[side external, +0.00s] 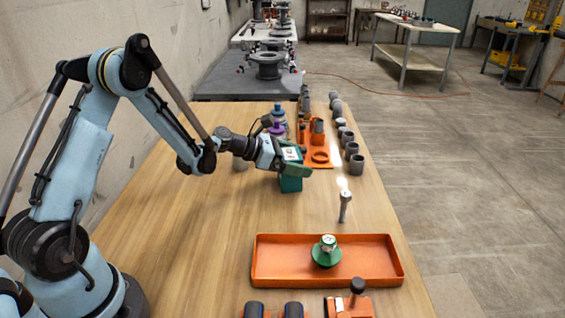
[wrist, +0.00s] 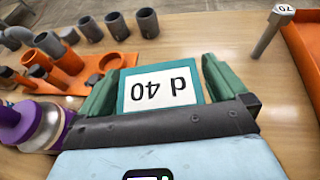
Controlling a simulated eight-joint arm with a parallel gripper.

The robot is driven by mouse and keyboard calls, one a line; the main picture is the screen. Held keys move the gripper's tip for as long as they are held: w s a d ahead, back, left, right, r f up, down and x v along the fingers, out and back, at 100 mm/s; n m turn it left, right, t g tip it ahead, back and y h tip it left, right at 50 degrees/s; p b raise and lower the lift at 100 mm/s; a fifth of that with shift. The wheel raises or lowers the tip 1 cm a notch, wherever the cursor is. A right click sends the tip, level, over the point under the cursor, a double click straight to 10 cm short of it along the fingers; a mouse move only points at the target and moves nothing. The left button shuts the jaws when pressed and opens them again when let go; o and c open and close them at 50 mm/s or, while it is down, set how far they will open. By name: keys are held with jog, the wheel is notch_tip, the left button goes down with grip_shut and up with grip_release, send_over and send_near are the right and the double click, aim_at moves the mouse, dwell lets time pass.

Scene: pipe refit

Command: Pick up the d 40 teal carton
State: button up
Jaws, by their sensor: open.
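The teal carton (side external: 290,183) stands on the wooden table in the side view, below my gripper. In the wrist view, the top of the teal carton (wrist: 158,89) shows a white label reading "d 40", upside down in the picture. My gripper (side external: 297,166) is open, with its green fingers on either side of the carton's top. In the wrist view my gripper (wrist: 155,80) has one finger left and one right of the carton. Small gaps seem to show beside it; I cannot tell whether either finger touches it. The carton's lower part is hidden in the wrist view.
An orange tray (side external: 265,277) with a green part (side external: 326,253) lies nearer the front. A grey bolt-like part (side external: 345,205) stands right of the carton. An orange fixture (side external: 320,157), grey pipe pieces (side external: 356,164) and purple-and-teal parts (side external: 278,115) stand behind.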

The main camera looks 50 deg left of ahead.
jog(key=shift+c, duration=0.5)
jog(key=c, duration=1.1)
